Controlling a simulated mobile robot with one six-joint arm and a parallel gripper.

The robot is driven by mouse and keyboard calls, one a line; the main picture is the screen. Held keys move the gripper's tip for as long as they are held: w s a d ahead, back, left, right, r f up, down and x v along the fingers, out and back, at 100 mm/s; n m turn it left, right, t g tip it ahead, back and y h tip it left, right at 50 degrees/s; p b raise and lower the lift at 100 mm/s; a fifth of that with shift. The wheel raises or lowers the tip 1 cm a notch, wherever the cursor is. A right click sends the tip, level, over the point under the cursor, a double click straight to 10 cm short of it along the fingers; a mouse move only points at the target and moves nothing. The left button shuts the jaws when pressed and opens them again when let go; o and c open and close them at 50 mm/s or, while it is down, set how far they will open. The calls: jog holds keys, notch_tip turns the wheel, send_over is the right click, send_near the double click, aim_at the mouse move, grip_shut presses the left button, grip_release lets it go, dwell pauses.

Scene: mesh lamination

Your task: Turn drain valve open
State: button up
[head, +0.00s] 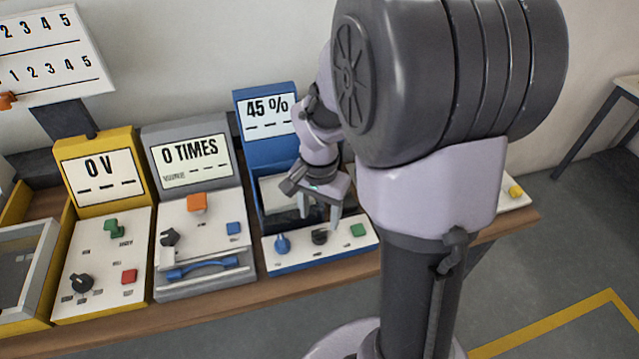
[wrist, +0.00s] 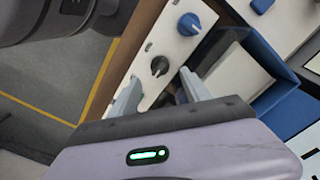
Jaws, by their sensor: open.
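The blue machine (head: 267,165) has a sloped white control panel with a blue knob (head: 282,244), a black knob (head: 320,237) and a green button (head: 358,230). The labels are too small to read, so I cannot tell which knob is the drain valve. My gripper (head: 321,218) is open and empty, pointing down just above the black knob. In the wrist view, the black knob (wrist: 159,66) shows between and just beyond my fingertips (wrist: 159,77), apparently not held. The blue knob (wrist: 189,24) lies beyond it, outside the fingers. The display reads 45 %.
A grey machine (head: 190,160) reading 0 TIMES, with an orange button and blue handle, stands left of the blue one. Further left is a yellow machine (head: 98,172) reading 0 V. All stand on a wooden bench (head: 200,307). My arm covers the bench's right part.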

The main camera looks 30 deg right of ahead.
aim_at(319, 232)
notch_tip(319, 232, up, 11)
jog(key=p, duration=0.3)
jog(key=shift+f, duration=0.15)
jog(key=shift+a, duration=0.1)
